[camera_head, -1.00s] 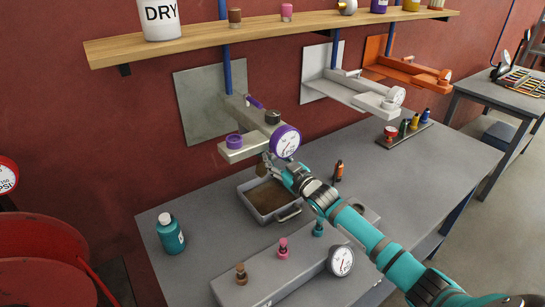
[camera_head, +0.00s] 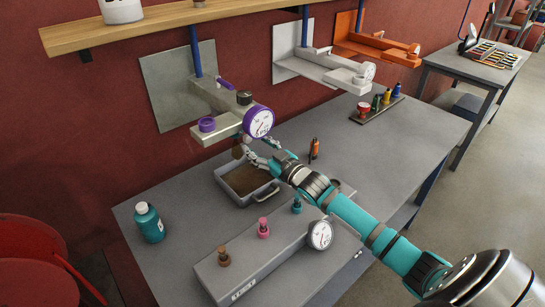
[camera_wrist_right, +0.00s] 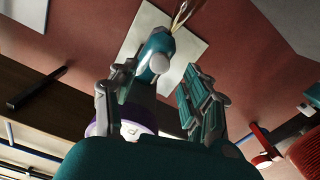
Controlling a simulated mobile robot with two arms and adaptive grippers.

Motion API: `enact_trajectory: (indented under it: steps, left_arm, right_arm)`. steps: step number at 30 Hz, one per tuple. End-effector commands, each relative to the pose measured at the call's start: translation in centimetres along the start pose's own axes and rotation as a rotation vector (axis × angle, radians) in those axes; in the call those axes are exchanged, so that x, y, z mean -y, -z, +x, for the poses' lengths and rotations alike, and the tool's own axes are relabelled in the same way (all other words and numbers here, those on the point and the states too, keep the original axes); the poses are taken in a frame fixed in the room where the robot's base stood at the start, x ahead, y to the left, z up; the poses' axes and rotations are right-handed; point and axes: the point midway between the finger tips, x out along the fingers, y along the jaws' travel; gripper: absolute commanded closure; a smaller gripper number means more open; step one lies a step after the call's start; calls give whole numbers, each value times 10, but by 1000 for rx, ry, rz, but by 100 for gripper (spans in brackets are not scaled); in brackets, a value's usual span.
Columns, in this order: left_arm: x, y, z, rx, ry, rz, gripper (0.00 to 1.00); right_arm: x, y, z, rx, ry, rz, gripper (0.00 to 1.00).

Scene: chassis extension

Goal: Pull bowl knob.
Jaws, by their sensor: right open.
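The grey unit (camera_head: 226,100) on the blue post carries a purple-rimmed gauge (camera_head: 258,121) and a purple knob (camera_head: 207,124). A small brown part (camera_head: 238,152) hangs below the unit; I cannot tell if it is the bowl knob. My right gripper (camera_head: 259,153) is open below the gauge, just right of the brown part and apart from it. In the right wrist view its fingers (camera_wrist_right: 160,88) are spread, with the purple-rimmed gauge (camera_wrist_right: 139,118) showing between and behind them. My left gripper is not in view.
A grey tray (camera_head: 265,196) with brown content stands below my right gripper. A teal bottle (camera_head: 150,222) stands at the left. A grey box with coloured knobs (camera_head: 270,255) is in front. White (camera_head: 325,68) and orange (camera_head: 377,45) units hang farther right.

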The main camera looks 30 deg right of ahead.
Motion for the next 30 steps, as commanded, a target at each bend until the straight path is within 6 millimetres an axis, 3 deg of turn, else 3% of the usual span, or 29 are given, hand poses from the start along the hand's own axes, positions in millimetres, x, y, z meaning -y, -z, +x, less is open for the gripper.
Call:
enact_trajectory:
  steps: [6,12,30]
  left_arm:
    - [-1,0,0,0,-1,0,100]
    - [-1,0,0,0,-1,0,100]
    - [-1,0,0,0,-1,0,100]
  right_arm:
    - [1,-2,-45,3,1,0,51]
    - [0,0,-69,0,0,0,51]
    - [0,0,-76,0,0,0,51]
